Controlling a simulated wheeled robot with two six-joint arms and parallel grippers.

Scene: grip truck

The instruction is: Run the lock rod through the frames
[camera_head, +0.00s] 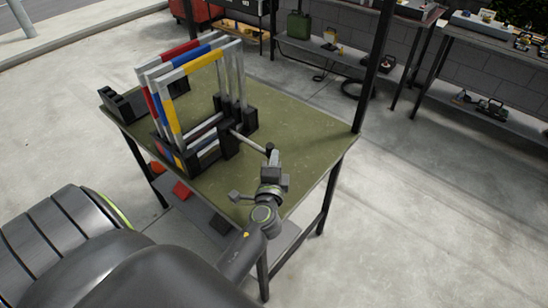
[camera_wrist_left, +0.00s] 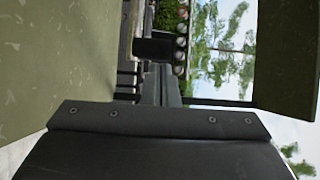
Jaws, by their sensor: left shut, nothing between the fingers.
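Three upright frames with light corners stand in a row in black holders on the green table: a red one (camera_head: 180,52), a blue one (camera_head: 152,95) and a yellow one (camera_head: 172,115). The grey lock rod (camera_head: 247,140) sticks out of the black holder on the frames' right side, with its dark knob (camera_head: 269,148) at the outer end. How far it runs inside is hidden. My left gripper (camera_head: 273,162) is shut and empty, right by the knob. I cannot tell whether they touch. In the left wrist view its dark housing fills the bottom. My right gripper is not in view.
The green table (camera_head: 305,140) is clear at the right and back. A dark post (camera_head: 376,65) rises at its right rear corner. A black notched block (camera_head: 118,103) stands at the left edge. Shelves with tools stand behind, across open floor.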

